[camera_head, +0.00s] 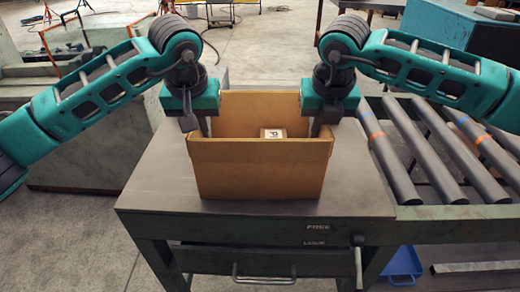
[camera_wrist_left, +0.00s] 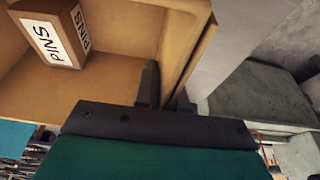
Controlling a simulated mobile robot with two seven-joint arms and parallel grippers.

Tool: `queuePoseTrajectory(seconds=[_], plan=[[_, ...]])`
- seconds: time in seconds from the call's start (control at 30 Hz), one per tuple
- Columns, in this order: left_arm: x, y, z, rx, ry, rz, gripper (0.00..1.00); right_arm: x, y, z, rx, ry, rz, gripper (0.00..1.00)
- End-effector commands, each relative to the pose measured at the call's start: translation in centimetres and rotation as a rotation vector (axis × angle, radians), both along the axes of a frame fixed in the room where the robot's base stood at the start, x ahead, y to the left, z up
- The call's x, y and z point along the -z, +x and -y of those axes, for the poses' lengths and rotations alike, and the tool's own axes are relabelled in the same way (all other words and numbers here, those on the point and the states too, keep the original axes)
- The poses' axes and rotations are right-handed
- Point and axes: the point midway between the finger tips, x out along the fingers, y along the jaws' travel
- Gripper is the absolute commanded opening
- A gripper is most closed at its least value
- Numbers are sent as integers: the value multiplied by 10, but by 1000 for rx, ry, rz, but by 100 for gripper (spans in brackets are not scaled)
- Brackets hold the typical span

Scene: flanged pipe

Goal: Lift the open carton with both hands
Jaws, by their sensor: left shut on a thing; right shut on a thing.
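The open carton (camera_head: 258,172) is a brown, topless box standing upright on the grey table (camera_head: 160,186). A small box labelled PINS (camera_wrist_left: 52,36) lies inside it; its top also shows in the head view (camera_head: 272,133). My left gripper (camera_head: 205,128) is shut on the carton's left wall, and in the left wrist view its fingers (camera_wrist_left: 163,92) sit on either side of that wall. My right gripper (camera_head: 314,126) is shut on the carton's right wall. Whether the carton's bottom touches the table I cannot tell for certain.
A roller conveyor (camera_head: 440,160) with grey rollers adjoins the table on the right. A drawer with a handle (camera_head: 265,281) is in the table's front. A blue bin (camera_head: 403,265) lies on the floor at lower right. The tabletop around the carton is bare.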

Motion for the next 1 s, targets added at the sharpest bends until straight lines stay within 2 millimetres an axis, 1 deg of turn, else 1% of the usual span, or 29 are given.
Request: queuePoseTrajectory(seconds=[0.27,0.37,0.7,0.8,1.0], plan=[[-7,0,0,-1,-1,3,0,-7,0,0,1,1,3,0],[-14,0,0,-1,-1,3,0,-14,0,0,1,1,2,0],[-45,0,0,-1,-1,2,0,-45,0,0,1,1,2,0],[-50,0,0,-1,-1,2,0,-50,0,0,1,1,2,0],[-52,0,0,-1,-1,2,0,-52,0,0,1,1,2,0]])
